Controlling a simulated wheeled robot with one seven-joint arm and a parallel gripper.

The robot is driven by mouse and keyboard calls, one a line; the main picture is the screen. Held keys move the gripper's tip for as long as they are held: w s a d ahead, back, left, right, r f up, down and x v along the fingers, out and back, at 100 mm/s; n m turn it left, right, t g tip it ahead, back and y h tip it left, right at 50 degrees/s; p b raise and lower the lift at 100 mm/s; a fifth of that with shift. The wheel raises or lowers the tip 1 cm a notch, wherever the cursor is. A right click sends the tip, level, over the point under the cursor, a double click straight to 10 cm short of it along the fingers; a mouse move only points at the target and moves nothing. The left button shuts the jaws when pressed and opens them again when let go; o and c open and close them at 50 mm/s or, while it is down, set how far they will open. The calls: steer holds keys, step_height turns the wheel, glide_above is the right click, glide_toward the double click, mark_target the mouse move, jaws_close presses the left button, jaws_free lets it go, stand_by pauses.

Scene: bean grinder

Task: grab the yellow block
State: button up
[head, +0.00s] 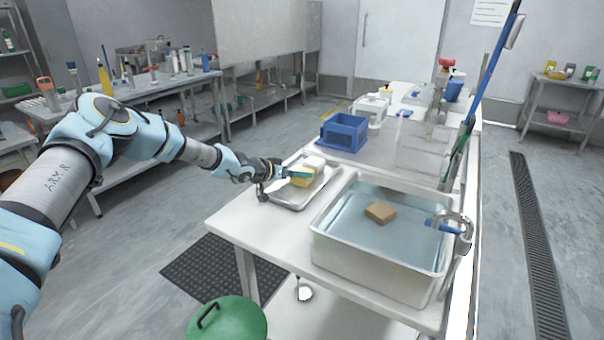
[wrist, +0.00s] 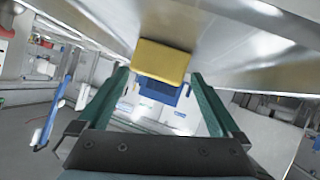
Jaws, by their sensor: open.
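The yellow block (head: 303,181) lies in a shallow metal tray (head: 292,203) on the white table in the head view. In the wrist view the yellow block (wrist: 160,62) shows between and just beyond the tips of the two green fingers. My gripper (head: 296,174) is at the tray, reaching in from the left, right at the block; it also shows in the wrist view (wrist: 160,76). The fingers are apart, one on each side of the block, with nothing gripped. The head view does not show clearly whether a finger touches it.
A white block (head: 315,161) is right behind the yellow one. A water-filled basin (head: 330,245) with a brown block (head: 380,212) stands to the right. A blue bin (head: 344,133) stands farther back. A green lidded bin (head: 228,320) is on the floor in front.

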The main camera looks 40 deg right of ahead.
steer(key=shift+x, duration=0.9)
steer(key=c, duration=1.2)
